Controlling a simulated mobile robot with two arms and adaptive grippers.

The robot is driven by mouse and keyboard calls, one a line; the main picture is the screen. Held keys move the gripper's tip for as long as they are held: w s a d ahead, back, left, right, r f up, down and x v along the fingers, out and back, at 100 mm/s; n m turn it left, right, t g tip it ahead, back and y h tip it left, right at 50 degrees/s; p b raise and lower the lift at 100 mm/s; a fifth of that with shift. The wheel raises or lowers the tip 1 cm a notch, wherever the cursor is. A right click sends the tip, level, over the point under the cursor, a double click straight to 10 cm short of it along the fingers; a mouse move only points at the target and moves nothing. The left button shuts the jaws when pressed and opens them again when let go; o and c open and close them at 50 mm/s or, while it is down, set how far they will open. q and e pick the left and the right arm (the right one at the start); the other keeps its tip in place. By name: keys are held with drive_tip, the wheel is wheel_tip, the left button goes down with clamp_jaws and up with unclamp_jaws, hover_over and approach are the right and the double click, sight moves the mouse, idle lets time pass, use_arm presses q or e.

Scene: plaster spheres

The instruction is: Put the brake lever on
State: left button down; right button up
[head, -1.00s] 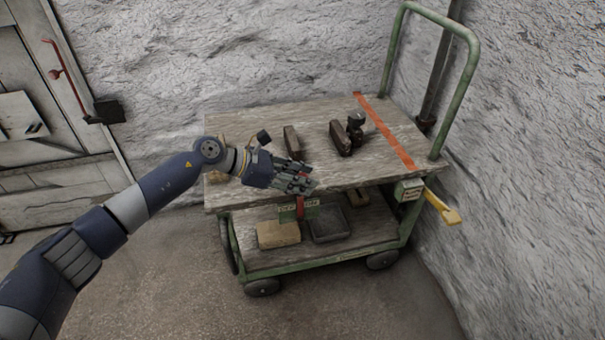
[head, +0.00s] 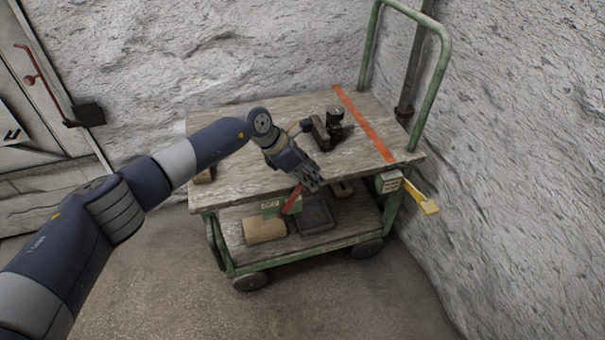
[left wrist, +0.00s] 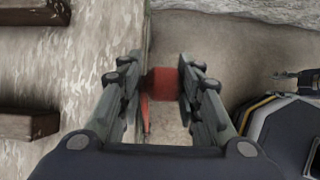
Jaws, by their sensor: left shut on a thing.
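The red brake lever (head: 292,200) is on the front edge of the cart, beside a green sign (head: 272,208) whose lettering seems to read OFF. The lever leans with its upper end to the right. My left gripper (head: 312,184) is at that upper end, just off the front edge of the tabletop. In the left wrist view the red grip (left wrist: 163,84) sits between the two fingers (left wrist: 162,90), which are shut on it. The fingers hide the lever's top in the head view. My right gripper is not in view.
The wooden cart top (head: 235,180) carries dark brown blocks, one (head: 321,133) beside a dark round-topped object (head: 336,117). A yellow handle (head: 425,203) juts from the cart's right side. The lower shelf holds a tan block (head: 265,230) and a dark tray (head: 316,214).

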use_arm(q)
drive_tip(key=shift+s+d+f+g+y, duration=0.15)
drive_tip(key=shift+d+f+y, duration=0.05)
drive_tip(key=shift+d+f, duration=0.2)
drive_tip(key=shift+s+d+f+g+y, duration=0.15)
drive_tip(key=shift+d+f+y, duration=0.1)
drive_tip(key=shift+d, duration=0.2)
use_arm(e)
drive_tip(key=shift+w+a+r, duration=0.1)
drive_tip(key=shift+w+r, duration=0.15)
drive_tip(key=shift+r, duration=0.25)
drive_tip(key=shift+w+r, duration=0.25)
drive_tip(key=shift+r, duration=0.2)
use_arm(q)
drive_tip(key=c, duration=1.2)
unclamp_jaws()
drive_tip(key=shift+w+d, duration=0.1)
drive_tip(key=shift+d, duration=0.05)
drive_tip(key=shift+c, duration=0.2)
drive_tip(key=shift+r, duration=0.1)
drive_tip(key=shift+w+r, duration=0.1)
drive_tip(key=shift+w, duration=0.1)
drive_tip(key=shift+a+r, duration=0.45)
drive_tip(key=shift+r, duration=0.05)
drive_tip(key=v, duration=1)
drive_tip(key=shift+s+r, duration=0.25)
drive_tip(key=shift+r, duration=0.05)
drive_tip(key=shift+a, duration=0.1)
